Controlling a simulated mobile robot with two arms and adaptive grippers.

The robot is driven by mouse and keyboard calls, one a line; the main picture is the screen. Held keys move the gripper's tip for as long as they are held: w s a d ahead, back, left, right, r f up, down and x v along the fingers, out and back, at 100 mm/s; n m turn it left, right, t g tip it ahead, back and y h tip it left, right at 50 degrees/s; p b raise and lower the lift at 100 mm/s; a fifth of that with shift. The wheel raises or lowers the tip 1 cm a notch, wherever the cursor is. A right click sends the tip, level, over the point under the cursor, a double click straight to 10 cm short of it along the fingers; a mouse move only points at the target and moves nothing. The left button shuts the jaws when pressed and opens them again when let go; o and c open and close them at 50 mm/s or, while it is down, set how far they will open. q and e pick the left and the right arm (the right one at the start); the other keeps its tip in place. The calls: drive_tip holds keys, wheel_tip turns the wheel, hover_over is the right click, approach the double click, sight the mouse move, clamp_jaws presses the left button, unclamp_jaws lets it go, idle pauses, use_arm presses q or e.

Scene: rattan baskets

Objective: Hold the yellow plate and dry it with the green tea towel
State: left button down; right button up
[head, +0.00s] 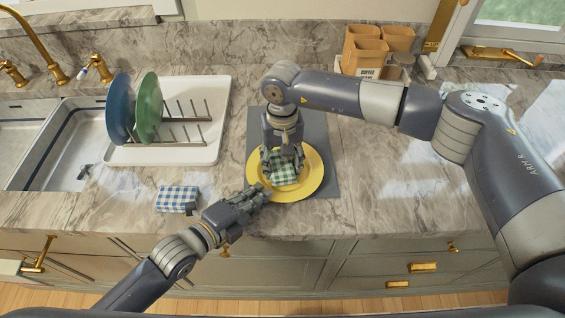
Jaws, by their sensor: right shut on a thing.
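The yellow plate (308,184) lies on the grey mat (318,128) near the counter's front edge and reaches over the mat's left side. The green checked tea towel (286,174) is bunched on the middle of the plate. My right gripper (284,163) points down from above and is shut on the towel, pressing it at the plate. My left gripper (258,194) is at the plate's lower left rim, its fingertips at the rim. Whether its fingers close around the rim is too small to tell.
A white drying rack tray (209,150) holds a blue plate (121,108) and a green plate (149,106). A folded blue checked cloth (176,198) lies left of my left gripper. A sink (47,140) is at the left. Brown canisters (364,54) stand at the back.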

use_arm(q)
drive_tip(key=shift+f, duration=0.1)
use_arm(e)
drive_tip(key=shift+r, duration=3.6)
use_arm(q)
drive_tip(key=shift+s, duration=0.1)
use_arm(e)
drive_tip(key=a, duration=0.1)
drive_tip(key=s+a, duration=0.2)
drive_tip(key=a, duration=0.1)
use_arm(q)
drive_tip(key=c, duration=1.7)
unclamp_jaws()
use_arm(e)
drive_tip(key=shift+d, duration=0.1)
